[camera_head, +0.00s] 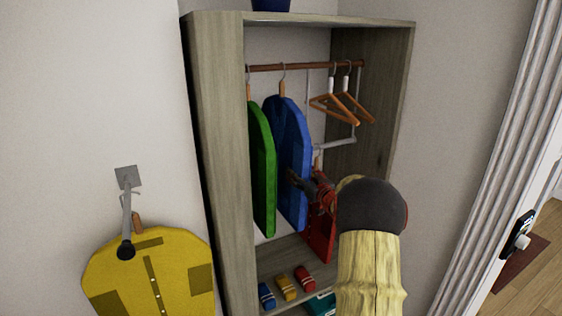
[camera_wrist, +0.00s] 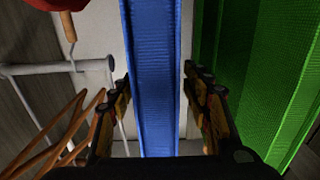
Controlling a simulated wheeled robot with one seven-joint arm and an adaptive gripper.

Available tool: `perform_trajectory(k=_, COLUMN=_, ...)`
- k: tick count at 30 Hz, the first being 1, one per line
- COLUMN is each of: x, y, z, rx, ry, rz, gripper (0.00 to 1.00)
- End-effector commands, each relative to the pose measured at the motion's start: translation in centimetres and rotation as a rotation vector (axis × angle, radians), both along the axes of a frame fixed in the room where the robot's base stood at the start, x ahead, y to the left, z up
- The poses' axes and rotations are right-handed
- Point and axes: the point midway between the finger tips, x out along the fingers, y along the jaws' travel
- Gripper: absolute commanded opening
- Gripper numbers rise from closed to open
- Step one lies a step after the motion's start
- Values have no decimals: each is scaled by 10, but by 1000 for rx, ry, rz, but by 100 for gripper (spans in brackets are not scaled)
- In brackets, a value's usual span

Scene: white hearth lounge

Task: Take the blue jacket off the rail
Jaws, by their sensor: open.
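The blue jacket (camera_head: 288,135) hangs from a hanger on the brown rail (camera_head: 310,66) inside the open wardrobe. My gripper (camera_head: 294,180) is at the jacket's lower right side in the head view, partly hidden by my arm. In the wrist view the blue jacket (camera_wrist: 152,80) runs edge-on between the two fingers of my gripper (camera_wrist: 155,85). The fingers are apart, with a gap on each side of the jacket. The hanger's hook is not visible in the wrist view.
A green jacket (camera_head: 263,170) hangs close on the left. Empty orange hangers (camera_head: 340,105) hang on the right. A red garment (camera_head: 320,235) is low behind my arm. Small shoes (camera_head: 286,287) stand on the shelf (camera_head: 275,262). A yellow jacket (camera_head: 150,270) hangs on a wall hook outside.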

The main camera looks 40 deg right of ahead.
Motion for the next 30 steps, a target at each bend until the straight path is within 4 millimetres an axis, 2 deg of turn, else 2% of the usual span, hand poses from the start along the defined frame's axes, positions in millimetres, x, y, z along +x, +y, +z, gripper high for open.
perform_trajectory(k=13, x=49, y=-18, z=6, rx=1, ry=2, rz=1, gripper=48)
perform_trajectory(k=22, x=53, y=-20, z=5, rx=0, ry=1, rz=0, gripper=48)
perform_trajectory(k=30, x=53, y=-20, z=5, rx=0, ry=1, rz=0, gripper=34)
